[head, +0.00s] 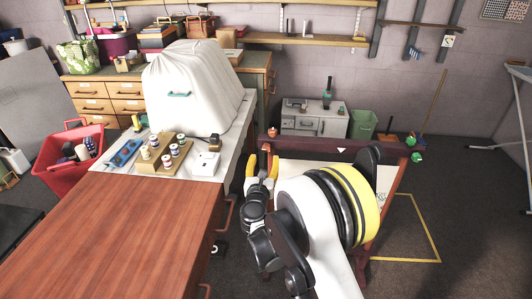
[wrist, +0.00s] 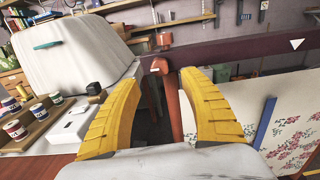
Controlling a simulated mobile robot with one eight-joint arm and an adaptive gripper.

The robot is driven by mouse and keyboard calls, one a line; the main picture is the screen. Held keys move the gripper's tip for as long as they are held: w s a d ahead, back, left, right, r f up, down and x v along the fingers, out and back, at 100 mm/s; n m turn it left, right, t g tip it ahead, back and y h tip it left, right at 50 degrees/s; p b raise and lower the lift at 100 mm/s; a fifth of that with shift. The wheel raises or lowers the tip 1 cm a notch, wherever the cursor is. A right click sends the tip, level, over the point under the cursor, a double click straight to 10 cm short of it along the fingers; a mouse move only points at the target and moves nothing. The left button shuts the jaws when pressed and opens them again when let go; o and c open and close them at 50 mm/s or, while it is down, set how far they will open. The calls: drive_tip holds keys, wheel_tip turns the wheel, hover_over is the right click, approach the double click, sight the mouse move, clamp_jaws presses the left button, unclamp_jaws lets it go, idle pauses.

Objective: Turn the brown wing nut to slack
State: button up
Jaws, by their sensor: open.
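The brown wing nut (wrist: 160,66) shows orange-brown on the front face of the dark wooden bar (wrist: 230,48), near its left end. A similar orange-brown knob (wrist: 163,38) sits above it on the bar's top; it also shows in the head view (head: 272,132). My gripper (wrist: 160,80) is open, its two yellow fingers spread to the left and right. The wing nut appears between and beyond the fingertips; I see no contact. In the head view, my gripper (head: 262,162) is at the bar's left end, and the lower nut is hard to make out there.
Green knobs (head: 410,141) are at the bar's right end. A floral cloth (wrist: 300,135) hangs below the bar. Left of my gripper is a table (head: 120,230) with spools (head: 167,160), a white box (head: 206,163) and a covered machine (head: 190,90).

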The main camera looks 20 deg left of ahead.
drive_tip(key=v, duration=0.5)
